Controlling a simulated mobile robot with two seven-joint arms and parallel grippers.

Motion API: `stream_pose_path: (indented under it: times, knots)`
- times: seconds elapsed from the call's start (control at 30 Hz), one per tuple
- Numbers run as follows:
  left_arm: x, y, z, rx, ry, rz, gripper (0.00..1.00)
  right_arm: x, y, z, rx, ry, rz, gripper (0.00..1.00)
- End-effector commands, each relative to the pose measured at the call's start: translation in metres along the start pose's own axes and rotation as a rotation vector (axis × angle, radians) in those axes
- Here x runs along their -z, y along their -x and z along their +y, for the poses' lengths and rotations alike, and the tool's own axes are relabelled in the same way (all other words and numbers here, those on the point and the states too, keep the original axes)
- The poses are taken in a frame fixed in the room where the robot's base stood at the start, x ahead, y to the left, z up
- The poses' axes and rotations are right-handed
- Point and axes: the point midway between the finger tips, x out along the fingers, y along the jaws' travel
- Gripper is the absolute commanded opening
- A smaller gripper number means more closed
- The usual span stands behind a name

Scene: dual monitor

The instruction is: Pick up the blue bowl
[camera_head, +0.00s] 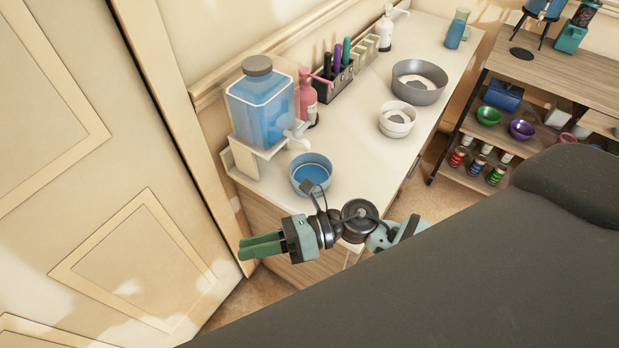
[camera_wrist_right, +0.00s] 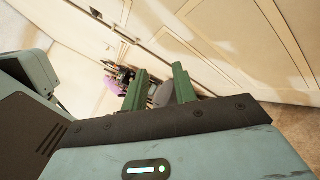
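The blue bowl (camera_head: 309,185) stands upright on the white countertop near its left end, in front of the blue water dispenser, with blue inside. My right gripper (camera_head: 243,250) is in front of and lower in the picture than the bowl, apart from it, pointing left towards the door. Its green fingers show apart with nothing held between them in the right wrist view (camera_wrist_right: 160,78). The bowl cannot be made out in that view. My left gripper is not in view.
The water dispenser (camera_head: 260,110) has its tap beside the bowl. A pink pump bottle (camera_head: 308,100), pen holder (camera_head: 342,82), white bowl (camera_head: 397,124) and grey bowl (camera_head: 430,96) stand farther along the counter (camera_head: 355,150). A panelled door (camera_head: 140,260) is at left; shelves (camera_head: 475,172) at right.

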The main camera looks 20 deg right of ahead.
Motion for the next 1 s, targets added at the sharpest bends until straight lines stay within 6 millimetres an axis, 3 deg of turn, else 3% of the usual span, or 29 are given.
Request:
stream_pose_path:
  times: [0.17,0.3,0.43,0.6,0.7,0.83,1.0]
  knots:
    - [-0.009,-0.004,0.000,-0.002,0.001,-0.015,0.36,0.015,0.013,-0.032,0.008,0.446,0.403,0.28]
    - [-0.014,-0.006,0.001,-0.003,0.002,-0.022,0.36,0.013,0.047,-0.071,0.039,0.736,0.739,0.28]
    - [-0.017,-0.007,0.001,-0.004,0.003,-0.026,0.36,-0.006,0.092,-0.109,0.089,0.937,1.052,0.28]
    - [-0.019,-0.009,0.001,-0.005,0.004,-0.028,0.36,-0.042,0.149,-0.139,0.159,1.067,1.380,0.28]
    - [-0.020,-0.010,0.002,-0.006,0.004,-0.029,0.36,-0.059,0.171,-0.146,0.191,1.093,1.499,0.28]
    - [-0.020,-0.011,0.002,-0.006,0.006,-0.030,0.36,-0.070,0.185,-0.149,0.211,1.103,1.575,0.28]
    - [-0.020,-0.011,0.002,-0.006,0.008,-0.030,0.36,-0.071,0.187,-0.149,0.215,1.105,1.586,0.28]
